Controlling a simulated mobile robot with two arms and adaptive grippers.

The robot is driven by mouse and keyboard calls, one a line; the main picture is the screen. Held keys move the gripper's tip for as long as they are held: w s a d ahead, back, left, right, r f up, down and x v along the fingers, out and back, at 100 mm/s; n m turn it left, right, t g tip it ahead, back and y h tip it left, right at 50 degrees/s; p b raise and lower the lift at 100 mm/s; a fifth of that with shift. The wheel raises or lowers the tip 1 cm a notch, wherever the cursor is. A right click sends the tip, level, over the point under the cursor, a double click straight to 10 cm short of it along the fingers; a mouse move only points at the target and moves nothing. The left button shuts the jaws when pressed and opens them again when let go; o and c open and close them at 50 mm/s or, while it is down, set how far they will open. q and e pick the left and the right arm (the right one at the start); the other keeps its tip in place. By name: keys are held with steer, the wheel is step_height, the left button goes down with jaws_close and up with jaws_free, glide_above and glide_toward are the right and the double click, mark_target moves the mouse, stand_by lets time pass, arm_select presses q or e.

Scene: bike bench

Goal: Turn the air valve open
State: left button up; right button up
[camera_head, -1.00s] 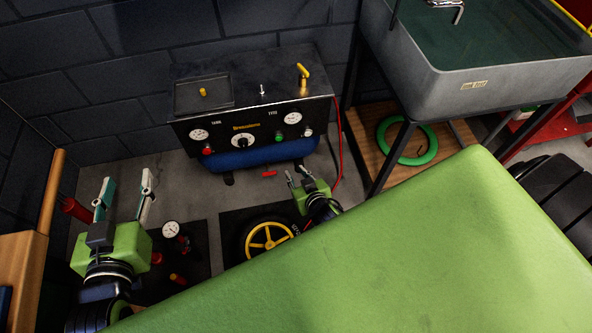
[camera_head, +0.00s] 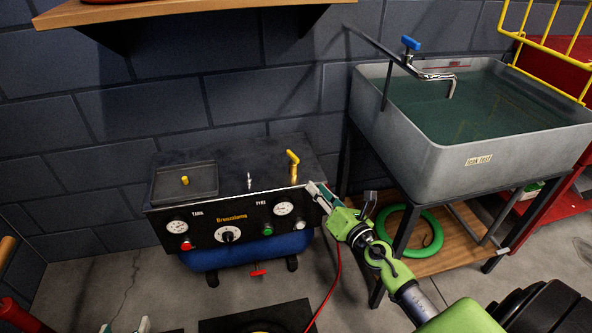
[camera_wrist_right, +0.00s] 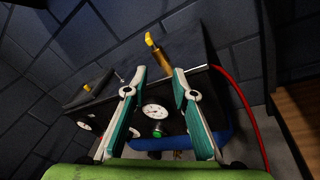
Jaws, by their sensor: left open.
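The compressor (camera_head: 235,216) is a dark box on a blue tank against the wall. A yellow lever valve (camera_head: 293,160), apparently the air valve, stands upright at its top right; its handle is bent at the top. In the right wrist view the valve (camera_wrist_right: 158,55) shows beyond and between my fingers, apart from them. My right gripper (camera_head: 320,192) is at the compressor's right front corner, below and right of the valve. In the wrist view its fingers (camera_wrist_right: 157,78) are spread and empty. My left gripper (camera_head: 125,326) shows only its fingertips at the bottom edge, open.
A grey sink (camera_head: 440,150) with water and a blue-handled tap (camera_head: 410,43) stands right of the compressor. A green hose (camera_head: 412,232) lies under it. A red hose (camera_head: 333,285) hangs at the compressor's right. A wooden shelf (camera_head: 190,10) juts out above.

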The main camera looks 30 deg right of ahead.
step_height(320, 180, up, 3)
steer(key=n+y+b, duration=0.1)
steer(key=n, duration=0.7)
glide_toward(293, 154)
steer(key=shift+w+a+f+t+b, duration=0.15)
steer(key=shift+w+b, duration=0.1)
steer(key=shift+w, duration=0.2)
steer(key=shift+w+d+f+t+b, duration=0.1)
steer(key=shift+w+f+t+b, duration=0.1)
steer(key=shift+w, duration=0.25)
steer(key=w, duration=0.3)
steer(key=shift+a+b, duration=0.15)
steer(key=shift+b, duration=0.2)
steer(key=w+b, duration=0.1)
steer(key=w, duration=0.3)
steer(key=shift+w+a, duration=0.1)
steer(key=shift+w, duration=0.1)
steer(key=shift+w+b, duration=0.3)
steer(key=shift+w, duration=0.05)
arm_select(q)
steer(key=w+d+r+t+h, duration=0.2)
steer(key=w+d+r+t, duration=0.1)
steer(key=r+t, duration=0.4)
steer(key=shift+w+d+r, duration=0.15)
steer(key=shift+w+r, duration=0.55)
steer(key=shift+r, duration=1)
arm_select(e)
jaws_close()
